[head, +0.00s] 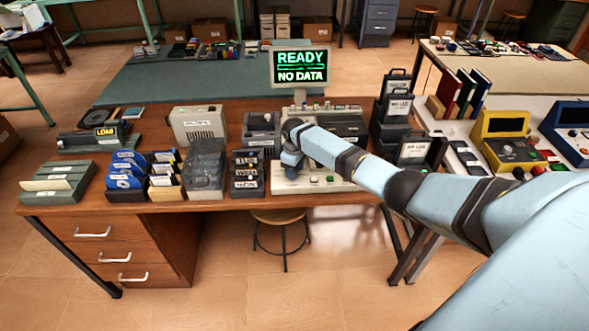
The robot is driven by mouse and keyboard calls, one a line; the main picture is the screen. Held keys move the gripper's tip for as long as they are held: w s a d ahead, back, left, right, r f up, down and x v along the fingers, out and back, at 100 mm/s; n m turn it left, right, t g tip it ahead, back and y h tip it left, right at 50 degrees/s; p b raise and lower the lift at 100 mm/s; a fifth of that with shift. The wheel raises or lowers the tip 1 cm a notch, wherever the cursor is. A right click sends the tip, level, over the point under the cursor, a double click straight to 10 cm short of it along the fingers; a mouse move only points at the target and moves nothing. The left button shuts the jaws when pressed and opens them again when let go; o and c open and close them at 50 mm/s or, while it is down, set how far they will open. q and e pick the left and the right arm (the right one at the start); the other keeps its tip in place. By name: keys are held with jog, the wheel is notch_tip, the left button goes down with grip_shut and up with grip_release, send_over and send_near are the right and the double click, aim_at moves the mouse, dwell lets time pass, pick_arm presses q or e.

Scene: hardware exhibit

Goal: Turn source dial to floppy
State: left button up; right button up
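A beige console (345,184) stands on the wooden desk, with a dark top section and small coloured buttons along its front panel. A screen (301,68) above it reads "READY" and "NO DATA" in green and white. My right arm reaches in from the right, and my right gripper (291,168) is at the console's left front, close over the panel. The gripper is small and dark here, so its opening and any contact are unclear. I cannot make out the source dial or its setting; the gripper and wrist cover that part of the panel. My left gripper is out of view.
A stool (281,217) is under the desk edge.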

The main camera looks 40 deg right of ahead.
notch_tip(320, 180, up, 14)
dwell(0.6)
jog(key=shift+f, duration=0.15)
dwell(0.3)
